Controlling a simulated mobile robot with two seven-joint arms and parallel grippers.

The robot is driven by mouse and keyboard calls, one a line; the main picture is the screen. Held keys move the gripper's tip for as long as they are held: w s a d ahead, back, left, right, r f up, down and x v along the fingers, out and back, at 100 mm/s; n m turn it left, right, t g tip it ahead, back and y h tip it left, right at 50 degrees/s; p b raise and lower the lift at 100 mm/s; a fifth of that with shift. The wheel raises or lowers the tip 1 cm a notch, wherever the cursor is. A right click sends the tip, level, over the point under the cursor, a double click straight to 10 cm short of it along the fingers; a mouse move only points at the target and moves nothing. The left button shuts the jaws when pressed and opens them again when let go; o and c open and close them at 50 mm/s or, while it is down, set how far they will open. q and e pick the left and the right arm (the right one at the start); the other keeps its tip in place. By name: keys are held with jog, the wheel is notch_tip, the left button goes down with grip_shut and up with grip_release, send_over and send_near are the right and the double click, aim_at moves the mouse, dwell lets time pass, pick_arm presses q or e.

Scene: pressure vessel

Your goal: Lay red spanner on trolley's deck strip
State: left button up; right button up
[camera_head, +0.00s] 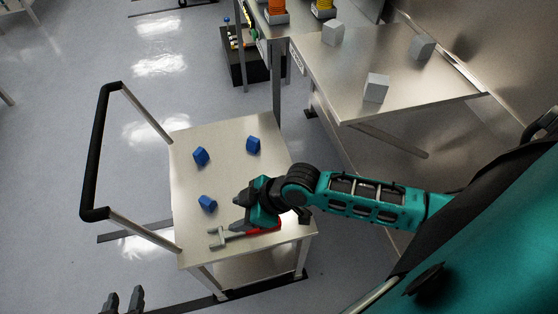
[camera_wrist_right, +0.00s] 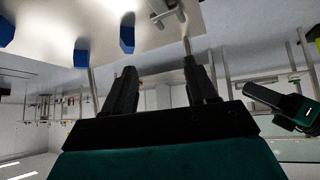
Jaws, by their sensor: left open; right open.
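The red spanner (camera_head: 262,229) lies flat near the front edge of the trolley's deck (camera_head: 190,170). Its grey open jaw points left and its red handle runs right, partly under my right arm. My right gripper (camera_head: 241,211) is open, just above and behind the spanner; it holds nothing. In the right wrist view the open fingers (camera_wrist_right: 161,78) show with empty space between them, and the spanner's grey end (camera_wrist_right: 166,14) is at the top edge. My left gripper (camera_head: 123,301) is open and empty at the bottom left, away from the trolley. I cannot make out a separate strip on the deck.
Several blue blocks (camera_head: 253,144) stand on the deck behind the spanner. The trolley's black handle (camera_head: 95,155) rises at the left. A metal table (camera_head: 340,90) with grey blocks (camera_head: 376,88) stands at the back right. The floor to the left is clear.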

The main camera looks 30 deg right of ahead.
jog(key=s+d+m+t+h, duration=0.4)
jog(key=s+d+m+t, duration=0.1)
jog(key=d+m, duration=0.2)
jog(key=shift+d+m+t, duration=0.15)
jog(key=shift+m+t, duration=0.25)
jog(key=shift+m, duration=0.4)
jog(key=shift+s, duration=0.1)
